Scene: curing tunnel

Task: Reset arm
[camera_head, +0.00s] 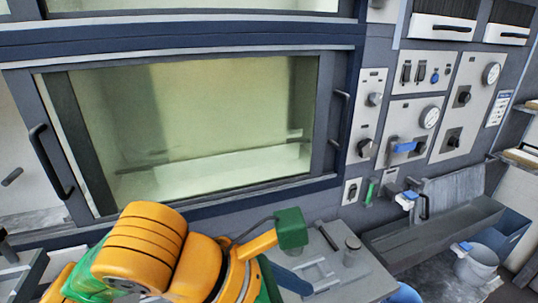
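An orange and green arm, which looks like mine, comes in from the bottom left in the head view. It has a ribbed orange part, a rounded orange joint and a short yellow-orange bar that ends in a green block. I cannot make out gripper fingers on it. Neither of my grippers can be seen, so whether they hold anything is hidden. The arm stands in front of the curing tunnel's large glass window (200,120), which has a dark frame.
A dark handle (50,160) sticks out left of the window. Control panels with gauges (429,117) and a blue lever (404,147) are on the right. Below are a grey worktop (345,268), a trough (430,232) and a bucket (476,266).

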